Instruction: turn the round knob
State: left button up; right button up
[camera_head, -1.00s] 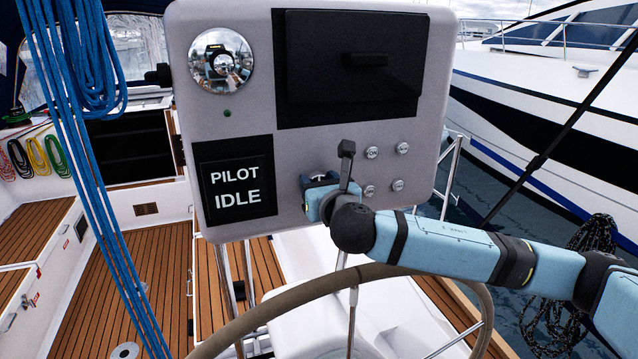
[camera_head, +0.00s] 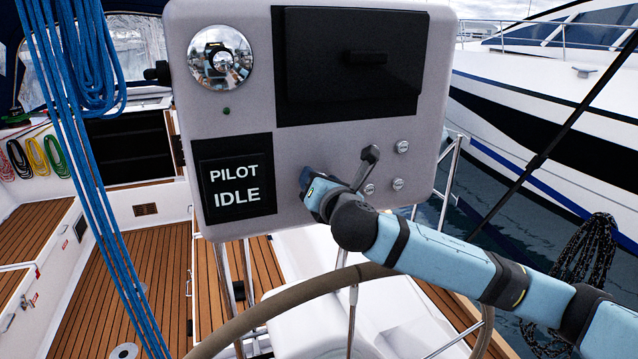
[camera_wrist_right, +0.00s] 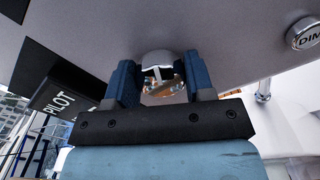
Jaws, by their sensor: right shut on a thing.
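The round knob (camera_wrist_right: 162,72) is small, shiny and chrome. In the right wrist view it sits on the grey panel between the two blue fingers of my right gripper (camera_wrist_right: 160,82), one on each side of it. In the head view my right gripper (camera_head: 314,190) is at the lower middle of the panel (camera_head: 300,150), just right of the screen, and hides the knob. My right gripper is shut on the knob and looks rolled relative to the panel. My left gripper is in neither view.
A screen reading "PILOT IDLE" (camera_head: 235,185) is left of the gripper. Small round buttons (camera_head: 398,184) are on the right. A steering wheel rim (camera_head: 300,290) curves below my right arm. Blue ropes (camera_head: 85,180) hang at the left. A large chrome disc (camera_head: 221,58) is at upper left.

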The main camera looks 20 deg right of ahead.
jog(key=m, duration=0.4)
jog(key=shift+f+m, duration=0.15)
jog(key=shift+m, duration=0.25)
jog(key=m, duration=0.2)
jog(key=shift+m, duration=0.3)
jog(key=m, duration=0.3)
jog(key=shift+d+f+m, duration=0.1)
jog(key=shift+m, duration=0.3)
jog(key=m, duration=0.3)
jog(key=shift+m, duration=0.3)
jog(key=m, duration=0.2)
jog(key=shift+f+m, duration=0.1)
jog(key=shift+m, duration=0.2)
jog(key=m, duration=0.3)
jog(key=shift+m, duration=0.3)
jog(key=m, duration=0.3)
jog(key=shift+f+m+p, duration=0.1)
jog(key=shift+m+p, duration=0.3)
jog(key=m, duration=0.3)
jog(key=shift+a, duration=0.2)
jog(key=shift+m, duration=1)
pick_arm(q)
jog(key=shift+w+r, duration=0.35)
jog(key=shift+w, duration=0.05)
pick_arm(e)
jog(key=shift+m, duration=0.3)
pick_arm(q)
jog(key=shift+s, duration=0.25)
